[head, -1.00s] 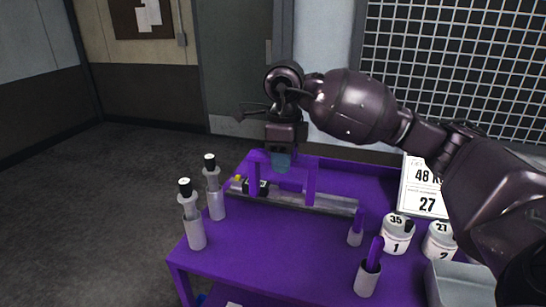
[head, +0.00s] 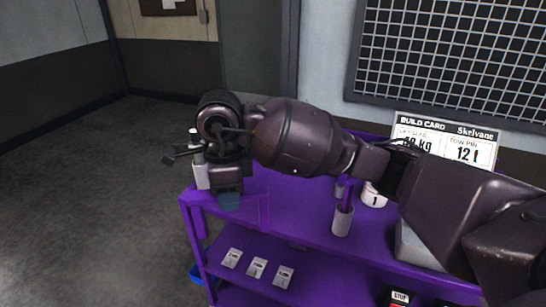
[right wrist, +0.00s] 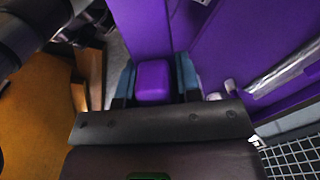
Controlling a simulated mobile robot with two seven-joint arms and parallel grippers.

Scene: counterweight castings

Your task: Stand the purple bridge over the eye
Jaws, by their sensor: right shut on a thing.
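My right gripper (head: 228,202) is shut on the purple bridge (head: 263,210) near the front left corner of the purple cart. In the right wrist view the blue-grey fingertips (right wrist: 153,82) clasp a purple block, the held part of the bridge (right wrist: 153,78). In the head view one bridge leg hangs at the right of the gripper; the rest is hard to tell from the purple cart. I cannot make out the eye; my right arm covers much of the top. My left gripper is not in view.
Small cards (head: 257,267) lie on the lower shelf.

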